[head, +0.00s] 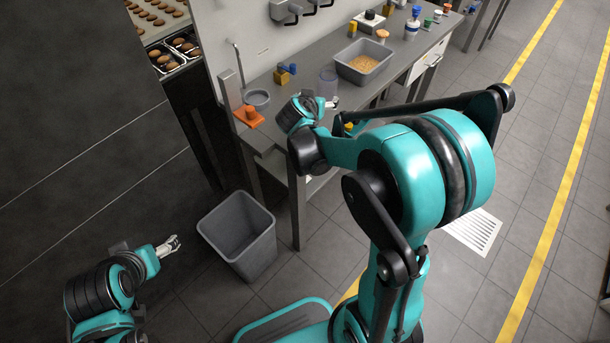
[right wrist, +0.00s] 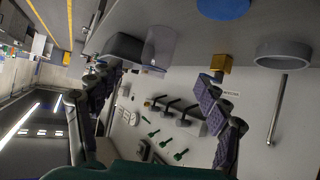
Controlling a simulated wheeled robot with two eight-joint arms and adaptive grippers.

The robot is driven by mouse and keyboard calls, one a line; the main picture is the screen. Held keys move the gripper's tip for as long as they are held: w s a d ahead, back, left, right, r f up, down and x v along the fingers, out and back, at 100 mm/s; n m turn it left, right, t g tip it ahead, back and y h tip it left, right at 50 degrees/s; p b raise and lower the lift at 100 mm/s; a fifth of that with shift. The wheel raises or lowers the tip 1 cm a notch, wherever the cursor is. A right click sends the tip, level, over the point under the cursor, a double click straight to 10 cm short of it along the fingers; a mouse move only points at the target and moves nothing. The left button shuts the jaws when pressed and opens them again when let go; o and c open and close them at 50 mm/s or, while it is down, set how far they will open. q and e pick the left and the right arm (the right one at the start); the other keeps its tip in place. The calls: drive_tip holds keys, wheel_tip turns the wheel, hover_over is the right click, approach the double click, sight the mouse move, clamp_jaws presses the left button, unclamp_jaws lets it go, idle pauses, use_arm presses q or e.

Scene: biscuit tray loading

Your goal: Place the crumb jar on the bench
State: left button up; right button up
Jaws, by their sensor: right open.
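The crumb jar (head: 328,80), a clear cylinder, stands upright on the grey bench (head: 418,48) in the head view, beside a grey tub. The right wrist view, turned over, shows the jar (right wrist: 160,46) just beyond my fingertips, around the middle of the gap. I see no finger closed on it. My right gripper (head: 331,102) is low over the near edge of the bench, close to the jar. In the right wrist view its fingers (right wrist: 163,74) are spread wide and empty. My left gripper (head: 170,246) is away from the bench, near the floor bin; its opening is unclear.
A grey tub (head: 366,79) of crumbs stands right of the jar. Left are a yellow-and-blue block (head: 283,76), a ring holder (head: 257,99) and an orange piece (head: 248,116). A grey bin (head: 240,240) stands on the floor. Tools hang on the back panel (head: 235,30).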

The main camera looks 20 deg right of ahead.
drive_tip(key=s+a+n+y, duration=0.2)
drive_tip(key=s+a, duration=0.3)
drive_tip(key=s, duration=0.3)
drive_tip(key=s+a+n+g+y, duration=0.1)
drive_tip(key=s+a+n+y, duration=0.2)
drive_tip(key=s+a, duration=0.3)
drive_tip(key=s+a+n+g+y, duration=0.1)
drive_tip(key=s+a, duration=0.4)
drive_tip(key=s, duration=0.7)
drive_tip(key=shift+a+f+n+y, duration=0.3)
drive_tip(key=shift+n+y, duration=0.4)
drive_tip(key=shift+y, duration=0.2)
